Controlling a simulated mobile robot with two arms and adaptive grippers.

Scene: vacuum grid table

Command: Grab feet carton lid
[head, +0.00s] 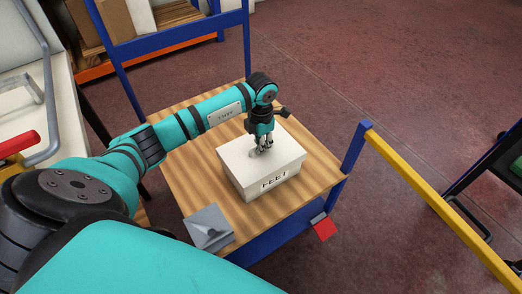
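The white feet carton (258,183) stands on the wooden table top, with dark lettering on its front side. Its white lid (285,152) is on top of it. My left arm reaches in from the left, and my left gripper (263,153) points down at the middle of the lid. The fingertips appear at or just above the lid surface; I cannot tell whether they touch it. The fingers are too small to tell whether they are open or shut. My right gripper is not in view.
The wooden table (190,178) has a blue frame with upright posts. A yellow rail (440,207) runs along the right. A red tag (325,228) hangs at the front edge. Bare wood surrounds the carton.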

